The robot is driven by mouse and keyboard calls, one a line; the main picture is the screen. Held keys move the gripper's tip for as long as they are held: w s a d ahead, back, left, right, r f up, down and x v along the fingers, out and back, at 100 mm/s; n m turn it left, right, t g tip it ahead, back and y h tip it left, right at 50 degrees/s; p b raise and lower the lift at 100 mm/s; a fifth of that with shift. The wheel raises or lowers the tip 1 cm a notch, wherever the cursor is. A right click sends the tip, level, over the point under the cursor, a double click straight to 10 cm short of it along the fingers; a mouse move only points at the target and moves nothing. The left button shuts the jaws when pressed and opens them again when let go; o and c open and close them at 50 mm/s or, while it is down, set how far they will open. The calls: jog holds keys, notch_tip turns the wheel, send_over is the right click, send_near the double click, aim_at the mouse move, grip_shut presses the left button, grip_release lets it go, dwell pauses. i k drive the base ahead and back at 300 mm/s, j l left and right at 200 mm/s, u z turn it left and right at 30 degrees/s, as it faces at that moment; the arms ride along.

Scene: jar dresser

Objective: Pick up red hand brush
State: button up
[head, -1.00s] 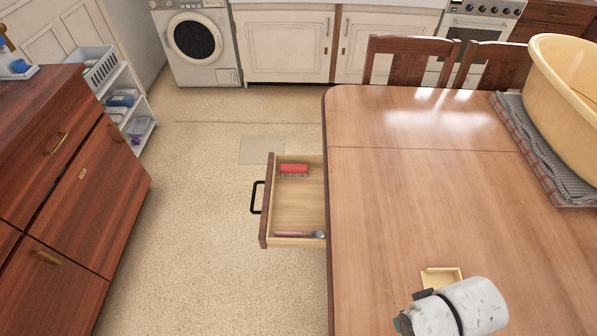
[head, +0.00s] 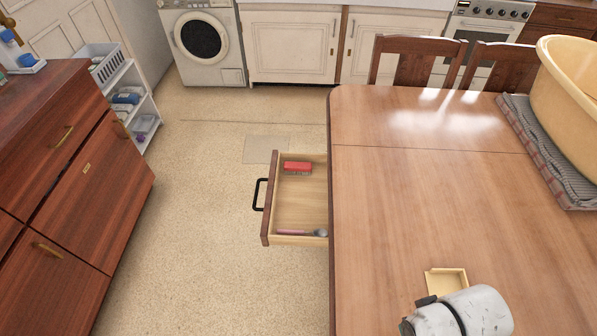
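The red hand brush (head: 297,167) lies in the open drawer (head: 265,215) of the wooden table, at the drawer's far end. Its red back faces up and its bristles face the near side. The drawer sticks out from the table's left side, with a black handle on its front. My arm shows only as a white and grey link at the bottom right, over the table. My gripper is not in view.
A pink-handled utensil (head: 300,233) lies at the drawer's near end. The wooden table (head: 420,210) bears a small yellow tray (head: 446,281) and a large yellow tub (head: 570,85) on a cloth. A dresser (head: 75,190) stands left. Floor (head: 200,230) between dresser and drawer is clear.

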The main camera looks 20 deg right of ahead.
aim_at(296, 167)
jog(key=k+l+z, duration=0.15)
jog(key=k+z, duration=0.3)
jog(key=k, duration=0.15)
jog(key=i+j+z, duration=0.4)
jog(key=j, duration=0.2)
jog(key=i+j+z, duration=0.15)
jog(key=j, duration=0.15)
jog(key=j+z, duration=0.2)
jog(key=j, duration=0.15)
jog(key=i+j, duration=0.15)
jog(key=j, duration=0.2)
jog(key=i+j, duration=0.1)
jog(key=j, duration=0.25)
jog(key=i+j, duration=0.15)
jog(key=j, duration=0.25)
jog(key=i+j, duration=0.1)
jog(key=j, duration=0.25)
jog(key=i+j, duration=0.15)
jog(key=j, duration=0.2)
jog(key=i+j, duration=0.1)
jog(key=j, duration=0.25)
jog(key=i+j, duration=0.15)
jog(key=j, duration=0.2)
